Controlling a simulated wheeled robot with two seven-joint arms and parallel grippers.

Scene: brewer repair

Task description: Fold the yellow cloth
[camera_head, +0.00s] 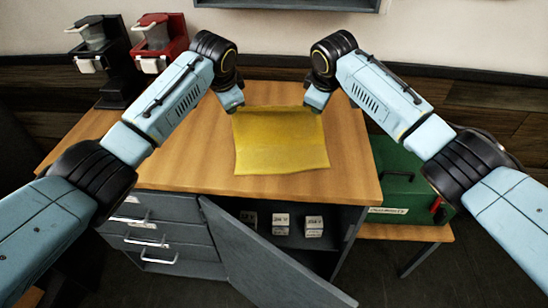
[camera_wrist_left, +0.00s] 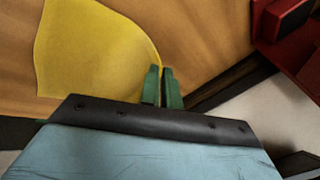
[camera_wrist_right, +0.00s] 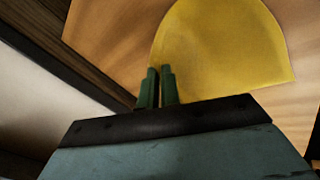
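The yellow cloth (camera_head: 280,142) lies spread out on the wooden tabletop, its far edge between my two grippers. My left gripper (camera_head: 236,107) is at the cloth's far left corner. In the left wrist view its green fingers (camera_wrist_left: 162,72) are nearly together, with the cloth's edge (camera_wrist_left: 100,50) running in to their tips. My right gripper (camera_head: 314,106) is at the far right corner. In the right wrist view its fingers (camera_wrist_right: 159,72) are close together, with the cloth (camera_wrist_right: 225,50) reaching them. Both look shut on the corners, though the pinched bits are hidden.
A black brewer (camera_head: 108,60) and a red brewer (camera_head: 158,42) stand at the back left. Below the wooden tabletop (camera_head: 190,165), a cabinet door (camera_head: 270,260) hangs open, showing small boxes (camera_head: 313,226). A green case (camera_head: 400,185) sits at the right. Tabletop beside the cloth is clear.

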